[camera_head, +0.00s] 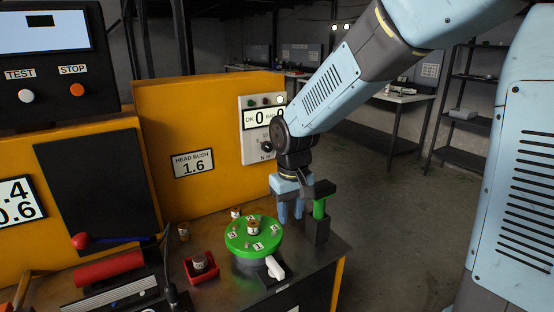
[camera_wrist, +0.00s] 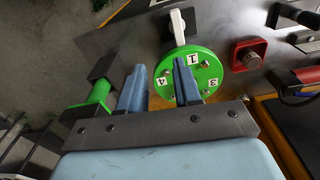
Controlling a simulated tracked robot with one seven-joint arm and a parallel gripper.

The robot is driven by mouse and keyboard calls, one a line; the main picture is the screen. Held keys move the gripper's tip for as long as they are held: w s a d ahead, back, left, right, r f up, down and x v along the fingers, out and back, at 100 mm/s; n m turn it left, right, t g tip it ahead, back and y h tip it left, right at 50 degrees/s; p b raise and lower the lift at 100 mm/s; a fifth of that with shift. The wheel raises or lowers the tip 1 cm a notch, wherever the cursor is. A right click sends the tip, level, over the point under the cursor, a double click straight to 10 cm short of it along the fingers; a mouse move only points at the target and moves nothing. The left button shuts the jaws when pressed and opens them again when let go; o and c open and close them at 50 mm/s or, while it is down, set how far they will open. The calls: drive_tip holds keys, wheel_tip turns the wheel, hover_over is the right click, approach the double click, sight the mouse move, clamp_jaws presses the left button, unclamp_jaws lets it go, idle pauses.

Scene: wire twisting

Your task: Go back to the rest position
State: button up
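My gripper (camera_head: 290,212) hangs fingers-down over the back right of the bench, between the green disc and a green-handled tool. In the wrist view its two blue fingers (camera_wrist: 159,70) stand apart with nothing visible between them. The round green disc (camera_head: 239,243) carries numbered white labels and small pegs, with a small white-and-copper cylinder (camera_head: 253,228) at its middle. The disc also shows in the wrist view (camera_wrist: 212,85), partly behind a finger.
A white lever (camera_head: 275,267) sits in front of the disc. Yellow panels (camera_head: 160,110) with a counter box (camera_head: 251,150) stand behind. A red-handled tool (camera_head: 82,240) lies left. Open floor (camera_head: 400,220) is at the right.

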drive_tip(key=s+d+r+m+t, duration=0.2)
drive_tip(key=s+d+r, duration=0.5)
drive_tip(key=d, duration=0.3)
drive_tip(key=s+d+r+m+t, duration=0.2)
drive_tip(key=s+d+r+m, duration=0.1)
drive_tip(key=s+d+r, duration=0.4)
drive_tip(key=s+d, duration=0.1)
drive_tip(key=d, duration=0.2)
drive_tip(key=shift+d+t, duration=0.2)
drive_tip(key=shift+t, duration=0.2)
drive_tip(key=shift+r, duration=0.1)
